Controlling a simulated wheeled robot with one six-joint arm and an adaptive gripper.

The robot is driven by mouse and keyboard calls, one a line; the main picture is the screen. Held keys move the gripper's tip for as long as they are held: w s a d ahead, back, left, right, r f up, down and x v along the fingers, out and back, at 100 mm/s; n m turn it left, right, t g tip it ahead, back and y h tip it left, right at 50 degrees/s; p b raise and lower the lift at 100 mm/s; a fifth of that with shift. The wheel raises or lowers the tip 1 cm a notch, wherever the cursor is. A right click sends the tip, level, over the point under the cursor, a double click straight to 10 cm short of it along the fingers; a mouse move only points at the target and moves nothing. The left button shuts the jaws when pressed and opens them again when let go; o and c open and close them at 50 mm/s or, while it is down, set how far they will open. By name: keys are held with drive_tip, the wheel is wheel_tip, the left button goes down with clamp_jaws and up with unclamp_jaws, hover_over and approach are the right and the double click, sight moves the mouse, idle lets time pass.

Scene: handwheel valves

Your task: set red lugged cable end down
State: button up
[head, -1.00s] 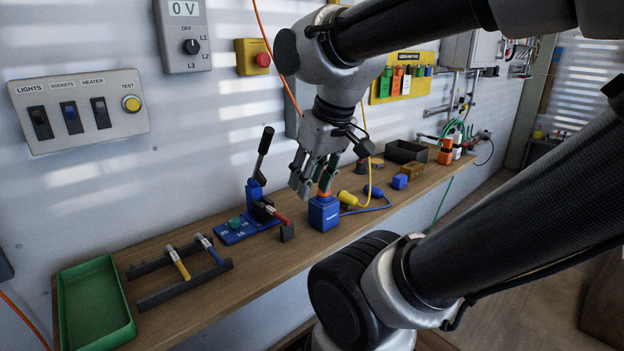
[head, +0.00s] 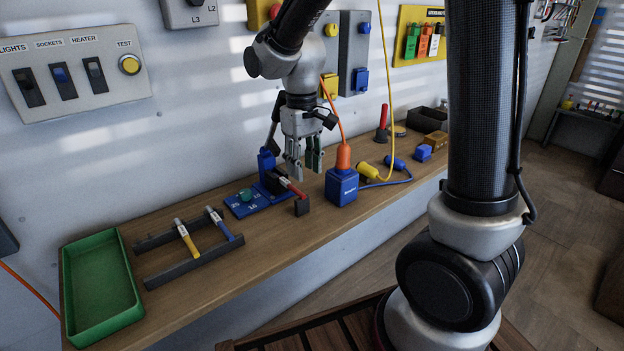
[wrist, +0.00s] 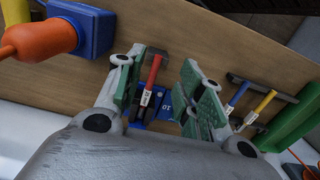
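The red cable end (head: 291,187) lies between the blue hand press (head: 268,172) and a small dark block (head: 302,207) on the bench. In the wrist view the red cable end (wrist: 153,70) has a white label, and its far end is at the dark block (wrist: 158,58). Its lug is not clearly visible. My gripper (head: 304,170) points down just above and beside the cable. In the wrist view my gripper (wrist: 162,88) has its green-padded fingers apart, with the red cable showing between and beyond them. Nothing is held.
A dark two-rail rack (head: 195,268) holds a yellow cable (head: 187,240) and a blue cable (head: 220,224). A green tray (head: 100,285) is at the left end. A blue box with an orange plug (head: 342,187) stands right of the press. The bench front is clear.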

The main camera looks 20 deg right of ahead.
sight(303, 194)
drive_tip(key=shift+w, duration=0.25)
wheel_tip(303, 194, down, 8)
drive_tip(key=shift+s+r, duration=0.1)
drive_tip(key=shift+r, duration=0.15)
clamp_jaws()
